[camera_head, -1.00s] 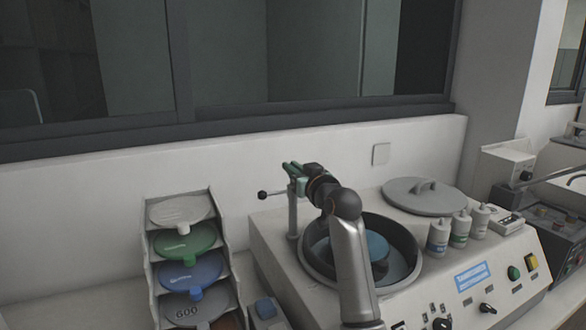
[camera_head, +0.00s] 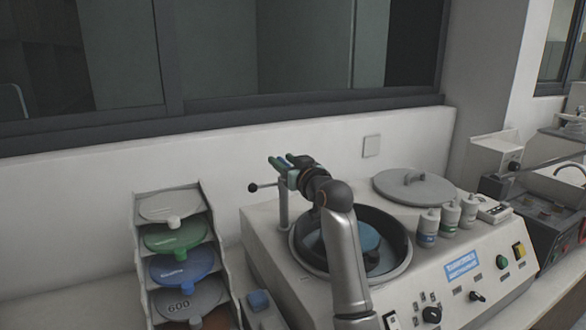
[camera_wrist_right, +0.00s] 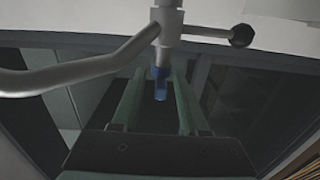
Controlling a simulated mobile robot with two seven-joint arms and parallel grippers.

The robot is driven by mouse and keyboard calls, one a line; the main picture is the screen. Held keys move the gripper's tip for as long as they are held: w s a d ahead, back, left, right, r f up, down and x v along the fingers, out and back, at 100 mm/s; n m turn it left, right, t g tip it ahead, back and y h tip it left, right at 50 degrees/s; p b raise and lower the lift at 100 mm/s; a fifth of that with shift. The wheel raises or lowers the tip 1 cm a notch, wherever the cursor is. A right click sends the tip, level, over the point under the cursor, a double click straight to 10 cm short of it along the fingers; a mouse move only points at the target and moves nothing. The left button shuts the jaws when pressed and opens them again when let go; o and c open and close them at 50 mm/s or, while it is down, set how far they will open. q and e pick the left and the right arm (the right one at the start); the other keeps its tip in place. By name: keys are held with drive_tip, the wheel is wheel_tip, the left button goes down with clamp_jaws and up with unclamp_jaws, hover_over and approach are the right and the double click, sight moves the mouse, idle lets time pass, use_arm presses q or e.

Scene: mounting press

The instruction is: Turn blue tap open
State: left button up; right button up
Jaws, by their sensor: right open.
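The blue tap shows in the right wrist view as a small blue handle (camera_wrist_right: 160,84) under a grey metal joint, with a bent spout to the left and a black-knobbed lever to the right. In the head view, its grey post (camera_head: 283,208) stands at the press's left rear. My right gripper (camera_head: 282,162) is at the top of the post. Its green fingers are open, one on each side of the blue handle, with gaps visible in the wrist view (camera_wrist_right: 160,78). In the head view the handle is largely hidden by the fingers. My left gripper is out of view.
The round bowl (camera_head: 400,258) lies below my right arm. A grey lid (camera_head: 414,188) and several small bottles (camera_head: 450,216) stand to its right. A rack of coloured discs (camera_head: 137,240) is at left. The wall is close behind the tap.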

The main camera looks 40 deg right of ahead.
drive_tip(key=b+v, duration=0.2)
drive_tip(key=v, duration=1)
drive_tip(key=shift+s, duration=0.1)
